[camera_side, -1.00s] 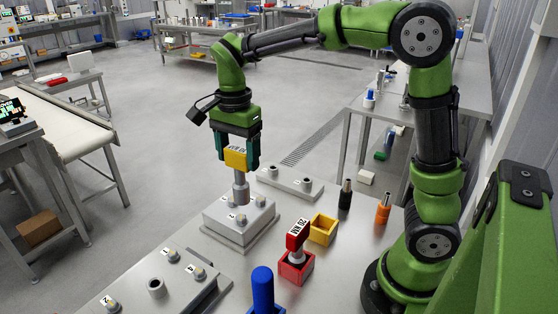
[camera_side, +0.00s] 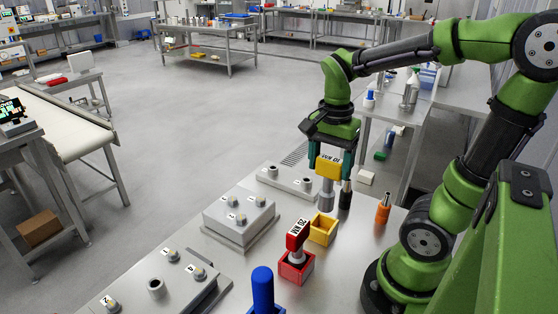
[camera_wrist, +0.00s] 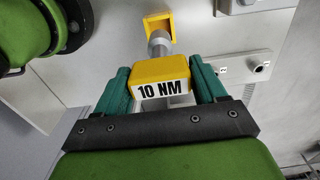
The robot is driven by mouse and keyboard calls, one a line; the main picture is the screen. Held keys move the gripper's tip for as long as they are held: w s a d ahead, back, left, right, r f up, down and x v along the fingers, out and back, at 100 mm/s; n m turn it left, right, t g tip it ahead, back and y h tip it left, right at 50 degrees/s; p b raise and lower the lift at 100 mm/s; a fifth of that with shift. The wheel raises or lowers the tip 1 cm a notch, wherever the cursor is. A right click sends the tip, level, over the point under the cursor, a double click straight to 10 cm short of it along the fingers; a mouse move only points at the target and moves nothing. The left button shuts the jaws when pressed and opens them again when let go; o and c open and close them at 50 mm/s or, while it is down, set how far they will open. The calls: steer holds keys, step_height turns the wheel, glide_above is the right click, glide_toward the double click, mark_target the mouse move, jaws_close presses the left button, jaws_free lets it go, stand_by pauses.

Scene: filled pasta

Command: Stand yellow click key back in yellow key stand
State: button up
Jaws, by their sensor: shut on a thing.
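The yellow click key (camera_side: 328,171) has a yellow block head marked 10 NM and a grey cylindrical socket end pointing down. My gripper (camera_side: 330,165) is shut on its head and holds it upright in the air. The key also shows in the wrist view (camera_wrist: 162,82) between the two teal fingers (camera_wrist: 160,88). The yellow key stand (camera_side: 322,230) is an open square box on the table, just below the key's lower end in the side view. In the wrist view the yellow stand (camera_wrist: 154,45) shows beyond the key's socket end. The key and stand look apart.
A red key (camera_side: 297,236) stands in a red stand (camera_side: 296,268) beside the yellow one. A blue-handled tool (camera_side: 262,290) is at the front. Black (camera_side: 346,196) and orange (camera_side: 383,209) pieces stand to the right. A grey block with bolts (camera_side: 240,217) is at left.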

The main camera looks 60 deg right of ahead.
mark_target(327, 192)
steer(key=shift+f, duration=4.4)
steer(key=o, duration=1.3)
step_height(327, 192, up, 17)
steer(key=shift+f, duration=0.15)
steer(key=shift+w+d+n, duration=0.1)
steer(key=shift+w+n, duration=0.15)
steer(key=shift+n, duration=0.15)
steer(key=a+f+n+t, duration=0.1)
steer(key=a+n+t, duration=0.1)
steer(key=a+n, duration=0.1)
steer(key=a+n+t+y, duration=0.1)
steer(key=a+n+t, duration=0.1)
steer(key=a+n, duration=0.2)
steer(key=a+f+n+t+y, duration=0.1)
steer(key=a+n+t, duration=0.2)
steer(key=n, duration=0.3)
steer(key=shift+w+a+f, duration=0.15)
steer(key=shift+a+f, duration=0.05)
steer(key=shift+a, duration=0.2)
steer(key=shift+w+a+f, duration=0.15)
steer(key=shift+a, duration=0.2)
